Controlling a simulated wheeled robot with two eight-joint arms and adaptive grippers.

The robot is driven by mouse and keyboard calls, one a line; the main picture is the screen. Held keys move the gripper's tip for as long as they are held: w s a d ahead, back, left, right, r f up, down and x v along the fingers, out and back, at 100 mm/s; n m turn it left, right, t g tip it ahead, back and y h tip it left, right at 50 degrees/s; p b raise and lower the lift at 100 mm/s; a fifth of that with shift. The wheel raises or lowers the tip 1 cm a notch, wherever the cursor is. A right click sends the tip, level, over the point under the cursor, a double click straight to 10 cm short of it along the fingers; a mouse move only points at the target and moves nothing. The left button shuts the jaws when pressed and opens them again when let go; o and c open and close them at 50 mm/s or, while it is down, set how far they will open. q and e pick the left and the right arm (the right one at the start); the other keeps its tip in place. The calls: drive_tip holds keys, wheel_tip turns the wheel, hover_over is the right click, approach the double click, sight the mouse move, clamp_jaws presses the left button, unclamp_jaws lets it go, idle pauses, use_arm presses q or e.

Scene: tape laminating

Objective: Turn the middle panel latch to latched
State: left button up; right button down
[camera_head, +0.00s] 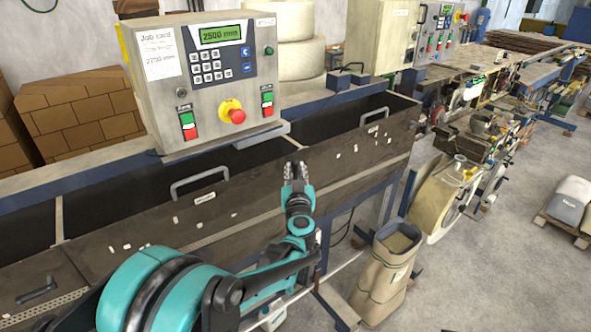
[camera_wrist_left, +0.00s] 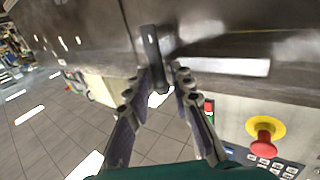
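My left gripper (camera_head: 296,170) reaches up to the front of the dark trough, near the right end of the middle panel (camera_head: 140,215). In the left wrist view my left gripper (camera_wrist_left: 162,76) has its two fingers apart with a gap between the tips. A dark flat lever with a small hole, seemingly the latch (camera_wrist_left: 151,50), lies just beyond and between the fingertips. I cannot tell whether the fingers touch it. In the head view the latch is hidden behind the gripper. The middle panel has a grey bar handle (camera_head: 200,181) and a small white label. My right gripper is not in view.
A control box (camera_head: 210,65) with keypad and red stop button (camera_head: 237,116) stands behind the middle panel. The right panel (camera_head: 350,160) has its own handle. An open sack (camera_head: 388,275) stands on the floor at lower right. Cartons (camera_head: 80,110) are stacked at left.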

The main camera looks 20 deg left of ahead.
use_arm(q)
drive_tip(key=shift+w, duration=0.15)
clamp_jaws()
